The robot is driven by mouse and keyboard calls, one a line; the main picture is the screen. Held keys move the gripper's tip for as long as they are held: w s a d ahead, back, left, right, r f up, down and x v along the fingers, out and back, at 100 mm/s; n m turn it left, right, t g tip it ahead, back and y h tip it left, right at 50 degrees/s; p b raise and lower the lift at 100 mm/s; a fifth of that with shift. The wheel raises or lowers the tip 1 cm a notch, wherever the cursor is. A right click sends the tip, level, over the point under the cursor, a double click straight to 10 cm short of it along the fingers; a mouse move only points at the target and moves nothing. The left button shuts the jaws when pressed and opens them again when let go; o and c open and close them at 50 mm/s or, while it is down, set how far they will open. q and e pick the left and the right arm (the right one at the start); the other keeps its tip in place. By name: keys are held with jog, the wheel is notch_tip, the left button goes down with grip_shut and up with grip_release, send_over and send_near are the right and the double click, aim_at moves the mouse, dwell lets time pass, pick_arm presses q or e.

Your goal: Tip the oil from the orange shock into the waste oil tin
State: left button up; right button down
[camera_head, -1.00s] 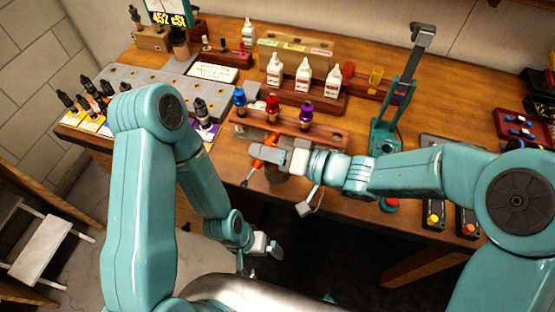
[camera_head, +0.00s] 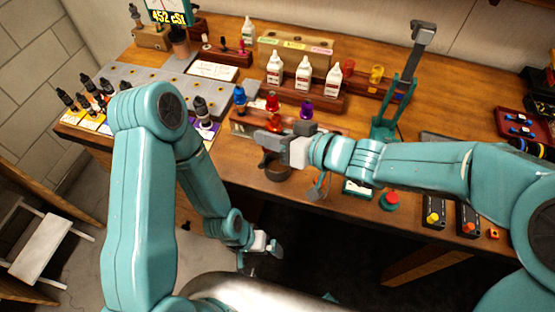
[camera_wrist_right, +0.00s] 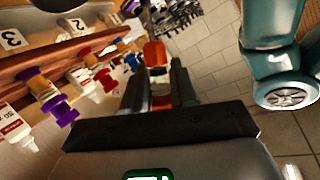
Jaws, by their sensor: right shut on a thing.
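My right gripper (camera_head: 262,140) is shut on the orange shock (camera_head: 277,127), which is mostly hidden behind the jaws in the head view. In the right wrist view the orange shock (camera_wrist_right: 155,54) shows between and beyond the two dark fingers of the right gripper (camera_wrist_right: 158,88). A dark round tin (camera_head: 277,172), apparently the waste oil tin, stands near the front edge of the bench, just below the right gripper and partly covered by it. No oil stream is visible. My left gripper (camera_head: 270,246) hangs low in front of the bench; its jaw opening is unclear.
A wooden rack (camera_head: 325,138) with blue, red and purple shocks stands just behind the right gripper. White bottles (camera_head: 303,74) stand on a rack further back. A teal stand (camera_head: 385,125) is to the right. Bare bench (camera_head: 235,172) lies left of the tin.

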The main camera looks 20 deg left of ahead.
aim_at(279, 120)
jog(key=shift+w+r, duration=0.1)
jog(key=shift+w+d+r+n+t+h+b, duration=0.15)
jog(key=shift+w+r+n+t+b, duration=0.1)
jog(key=shift+r+n, duration=0.25)
jog(key=shift+w+d+r+n+t+h+b, duration=0.1)
jog(key=shift+w+r+n+t+h+b, duration=0.15)
jog(key=shift+r+n, duration=0.2)
jog(key=shift+w+d+r+n+t+h+b, duration=0.1)
jog(key=shift+w+r+n+t+b, duration=0.1)
jog(key=shift+r+n+t+b, duration=0.25)
jog(key=shift+p, duration=0.4)
jog(key=shift+w, duration=0.1)
